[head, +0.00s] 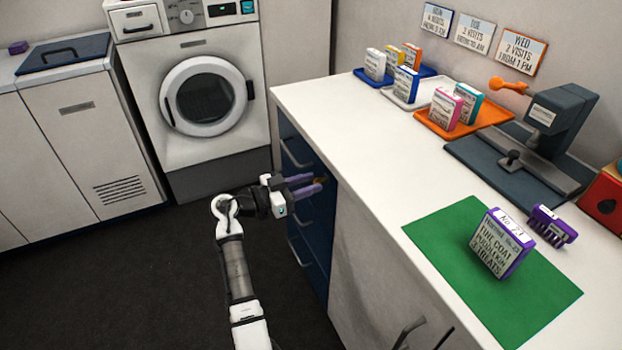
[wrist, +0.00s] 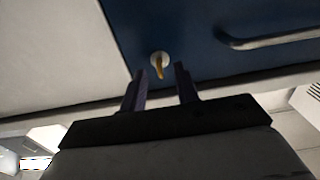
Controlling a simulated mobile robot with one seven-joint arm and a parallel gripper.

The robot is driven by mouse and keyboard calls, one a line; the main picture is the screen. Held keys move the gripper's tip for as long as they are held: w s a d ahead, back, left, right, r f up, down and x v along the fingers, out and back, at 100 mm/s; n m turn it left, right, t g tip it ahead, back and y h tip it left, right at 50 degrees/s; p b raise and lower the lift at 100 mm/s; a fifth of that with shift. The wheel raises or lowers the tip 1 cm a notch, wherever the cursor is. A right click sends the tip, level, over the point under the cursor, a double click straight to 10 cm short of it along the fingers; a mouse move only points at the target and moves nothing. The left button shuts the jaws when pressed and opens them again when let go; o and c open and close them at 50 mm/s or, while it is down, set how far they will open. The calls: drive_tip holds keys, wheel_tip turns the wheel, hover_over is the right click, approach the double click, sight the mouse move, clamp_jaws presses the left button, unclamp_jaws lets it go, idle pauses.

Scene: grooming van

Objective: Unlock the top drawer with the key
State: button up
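The top drawer (head: 291,137) is a dark blue front under the white counter, and it looks closed. Its front also shows in the wrist view (wrist: 195,22), with a grey bar handle (wrist: 265,42) at the right. A brass-coloured key (wrist: 159,70) sits at a round pale lock (wrist: 156,57) in that front. My gripper (wrist: 162,76) is open, its two purple fingers on either side of the key with gaps visible, so it is not clamped on it. In the head view my gripper (head: 315,184) is at the drawer front, and the key is mostly hidden there.
Further blue drawers with handles (head: 300,252) lie below. The white counter (head: 362,135) overhangs beside my gripper. It carries trays of small boxes, a dark press (head: 560,120) and a green mat (head: 450,228) with a purple box. A washer (head: 200,110) stands behind; the dark floor (head: 110,280) is clear.

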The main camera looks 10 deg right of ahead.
drive_tip(key=shift+w+d, duration=0.15)
drive_tip(key=shift+d, duration=0.45)
clamp_jaws()
drive_tip(key=shift+n, duration=0.4)
drive_tip(key=shift+w+f+n+p, duration=0.1)
drive_tip(key=shift+n+p, duration=3.6)
drive_tip(key=shift+n, duration=4.8)
